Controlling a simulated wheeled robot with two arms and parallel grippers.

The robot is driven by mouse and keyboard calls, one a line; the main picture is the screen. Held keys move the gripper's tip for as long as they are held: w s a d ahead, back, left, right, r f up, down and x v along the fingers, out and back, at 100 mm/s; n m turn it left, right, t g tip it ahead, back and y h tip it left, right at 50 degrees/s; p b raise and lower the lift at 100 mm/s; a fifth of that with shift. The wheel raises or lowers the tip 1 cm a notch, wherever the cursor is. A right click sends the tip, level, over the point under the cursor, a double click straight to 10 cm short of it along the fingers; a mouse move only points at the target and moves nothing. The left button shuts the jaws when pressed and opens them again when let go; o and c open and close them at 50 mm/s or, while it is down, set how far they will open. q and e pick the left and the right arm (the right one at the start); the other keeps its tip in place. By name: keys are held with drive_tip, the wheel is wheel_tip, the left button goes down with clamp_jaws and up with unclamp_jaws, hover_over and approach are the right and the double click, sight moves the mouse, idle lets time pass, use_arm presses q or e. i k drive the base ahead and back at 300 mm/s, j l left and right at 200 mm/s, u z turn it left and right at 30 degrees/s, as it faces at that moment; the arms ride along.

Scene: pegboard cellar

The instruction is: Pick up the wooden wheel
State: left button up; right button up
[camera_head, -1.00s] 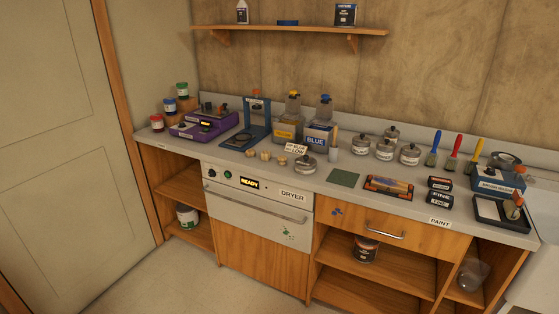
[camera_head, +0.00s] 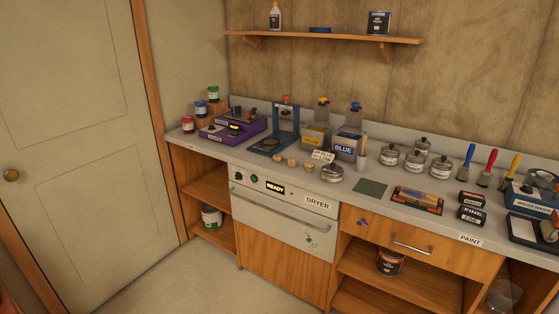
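Several small light-wood round pieces stand in a short row on the counter, in front of the blue press (camera_head: 284,128) and left of a small sign. The left piece (camera_head: 278,158), the middle piece (camera_head: 292,162) and the right piece (camera_head: 307,166) look alike. They are too small to tell which one is the wooden wheel. Neither of my grippers is in view.
The counter (camera_head: 345,193) holds a purple machine (camera_head: 233,128), yellow and blue bottles (camera_head: 348,143), lidded jars (camera_head: 390,157), brushes (camera_head: 466,162) and a green mat (camera_head: 370,187). Below are the dryer (camera_head: 285,210) and open shelves. Clear floor (camera_head: 225,280) lies in front; a closed door (camera_head: 75,130) is left.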

sight(276, 158)
drive_tip(key=i+j+z, duration=0.1)
drive_tip(key=i+j, duration=0.2)
drive_tip(key=i+j+z, duration=0.15)
drive_tip(key=j, duration=0.25)
drive_tip(key=i+j+z, duration=0.1)
drive_tip(key=i+j, duration=0.25)
drive_tip(key=i+j+z, duration=0.15)
drive_tip(key=j, duration=0.35)
drive_tip(key=i, duration=0.1)
